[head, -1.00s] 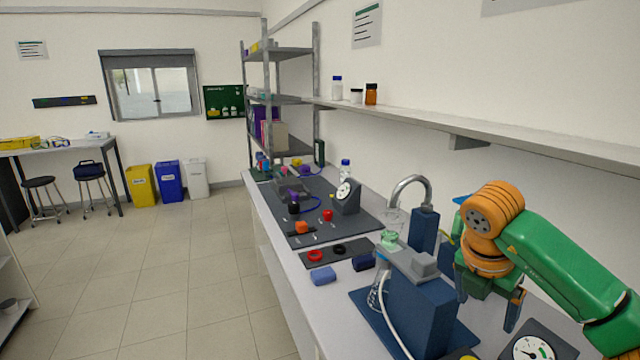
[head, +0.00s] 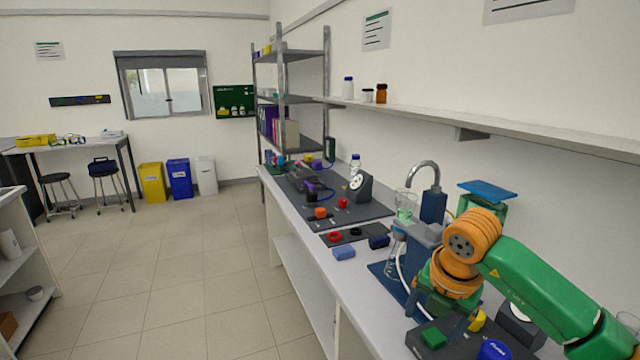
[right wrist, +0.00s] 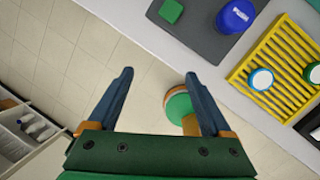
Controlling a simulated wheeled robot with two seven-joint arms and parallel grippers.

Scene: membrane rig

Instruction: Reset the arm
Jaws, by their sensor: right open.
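My right arm (head: 545,290), green with orange joints, comes in from the right in the head view. Its gripper (head: 437,318) points down near the bench's front edge, in front of the blue pump stand. In the right wrist view the gripper (right wrist: 160,82) has its two dark fingers wide apart. Nothing is between them, and pale floor tiles show beyond. My left gripper is in neither current view.
A yellow rack (right wrist: 280,62) with capped vials shows in the wrist view. A long wall shelf (head: 500,134) overhangs the bench. Open floor lies left.

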